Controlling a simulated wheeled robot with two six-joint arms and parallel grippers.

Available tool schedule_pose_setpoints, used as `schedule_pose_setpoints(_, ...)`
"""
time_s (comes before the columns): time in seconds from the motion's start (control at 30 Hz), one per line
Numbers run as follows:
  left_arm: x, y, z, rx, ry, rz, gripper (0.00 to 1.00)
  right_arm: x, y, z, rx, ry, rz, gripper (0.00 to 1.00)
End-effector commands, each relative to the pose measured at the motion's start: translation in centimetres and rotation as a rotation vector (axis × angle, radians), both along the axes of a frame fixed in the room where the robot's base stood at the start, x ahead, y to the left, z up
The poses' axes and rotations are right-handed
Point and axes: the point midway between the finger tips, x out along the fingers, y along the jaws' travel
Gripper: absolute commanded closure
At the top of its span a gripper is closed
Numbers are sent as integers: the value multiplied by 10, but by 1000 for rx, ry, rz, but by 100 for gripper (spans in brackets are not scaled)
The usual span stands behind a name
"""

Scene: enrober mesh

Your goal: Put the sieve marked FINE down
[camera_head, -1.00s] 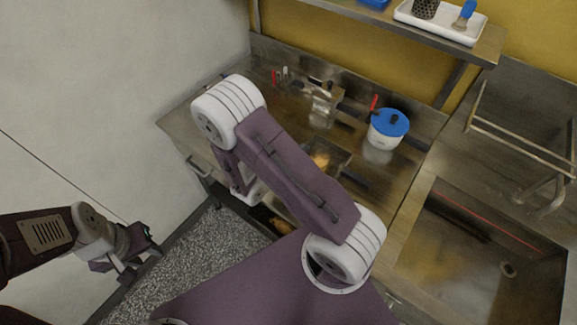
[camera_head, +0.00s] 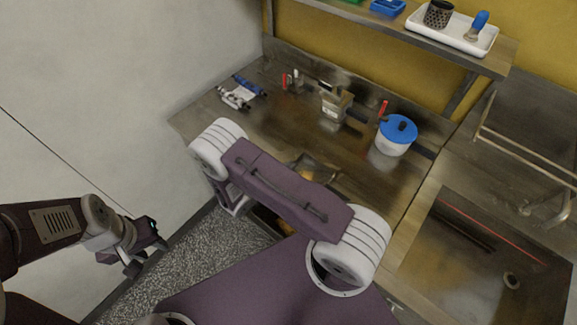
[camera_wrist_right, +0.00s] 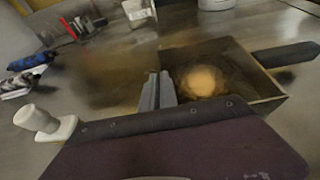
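A square, open metal sieve with dark handles shows in the right wrist view (camera_wrist_right: 262,106); its floor glows golden. No FINE mark is readable. In the head view the sieve (camera_head: 317,169) shows partly above my right arm, which hides the rest. My right gripper (camera_wrist_right: 158,91) has its grey fingers close together at the sieve's left side, in line with the far handle, apparently shut on the near handle. I cannot tell whether the sieve touches the worktop. My left gripper (camera_head: 142,255) is empty over the floor at the left, its fingers apparently apart.
A steel worktop (camera_head: 398,178) holds a smaller metal box (camera_head: 335,104) with dark handles and a blue-lidded pot (camera_head: 396,136). Blue and white tubes (camera_head: 236,97) lie at the back left. A sink (camera_head: 465,260) is at the right. A shelf carries a white tray (camera_head: 449,37).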

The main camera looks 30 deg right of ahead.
Motion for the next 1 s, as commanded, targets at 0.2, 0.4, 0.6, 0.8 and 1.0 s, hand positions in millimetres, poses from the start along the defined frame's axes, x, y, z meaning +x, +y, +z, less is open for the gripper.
schedule_pose_setpoints(0.2,0,0,-3,0,0,0,64,0,0,-2,0,0,0,75)
schedule_pose_setpoints(0.4,0,0,-2,0,0,0,64,0,0,-2,0,0,0,75)
schedule_pose_setpoints(0.6,0,0,-2,0,0,0,64,-1,8,3,1,-2,3,75)
schedule_pose_setpoints(0.8,0,0,-9,0,0,0,64,-15,42,18,2,-4,7,75)
schedule_pose_setpoints(1.0,0,0,-14,0,0,0,64,-30,77,33,2,-3,5,75)
